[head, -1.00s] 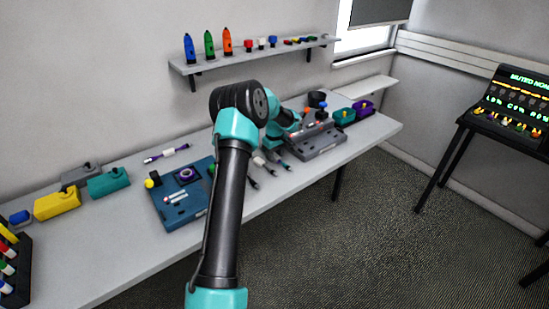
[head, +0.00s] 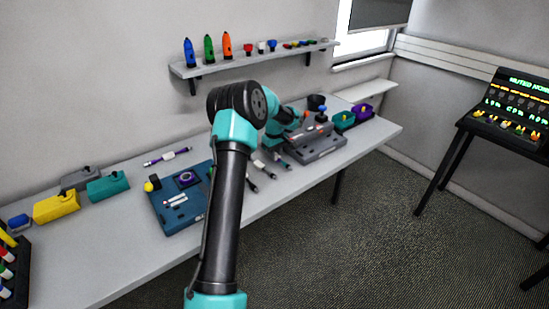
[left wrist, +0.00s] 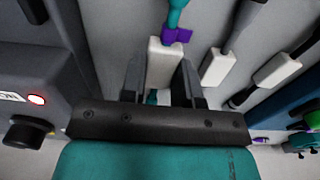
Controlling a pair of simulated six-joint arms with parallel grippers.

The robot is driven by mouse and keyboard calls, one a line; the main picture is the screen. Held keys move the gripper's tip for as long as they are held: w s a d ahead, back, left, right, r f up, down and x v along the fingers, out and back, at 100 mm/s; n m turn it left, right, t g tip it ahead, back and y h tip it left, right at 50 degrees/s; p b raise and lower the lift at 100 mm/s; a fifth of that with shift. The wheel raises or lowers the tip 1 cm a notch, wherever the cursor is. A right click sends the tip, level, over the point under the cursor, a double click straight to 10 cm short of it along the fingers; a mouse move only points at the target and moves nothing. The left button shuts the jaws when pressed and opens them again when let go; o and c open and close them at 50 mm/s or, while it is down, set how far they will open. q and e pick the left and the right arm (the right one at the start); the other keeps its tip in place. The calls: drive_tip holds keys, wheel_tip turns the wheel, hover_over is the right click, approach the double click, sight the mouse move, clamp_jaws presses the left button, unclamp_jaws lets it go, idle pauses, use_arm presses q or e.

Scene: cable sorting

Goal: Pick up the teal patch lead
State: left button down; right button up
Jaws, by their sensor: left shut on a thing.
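The teal patch lead (left wrist: 176,14) shows at the top of the left wrist view. It has a purple tag (left wrist: 177,36) and a white block-like sleeve (left wrist: 164,62). A bit of teal shows below the sleeve. My left gripper (left wrist: 162,80) is shut on the lead at this white sleeve, one finger on each side. In the head view my left arm reaches over the bench, and its fingers and the held lead are hard to make out there. My right gripper is in neither view.
Two dark leads with white sleeves (left wrist: 218,68) lie just right of the held one. A grey device with a red light (left wrist: 37,100) stands close on the left.

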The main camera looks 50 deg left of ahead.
use_arm(q)
drive_tip(key=s+d, duration=0.3)
drive_tip(key=d, duration=0.1)
drive_tip(key=s+d+r, duration=0.1)
drive_tip(key=s+d, duration=0.3)
drive_tip(key=s+d+r, duration=0.1)
drive_tip(key=s+d, duration=0.2)
drive_tip(key=d, duration=0.1)
drive_tip(key=shift+s+r, duration=0.25)
drive_tip(key=shift+s, duration=0.05)
idle(0.5)
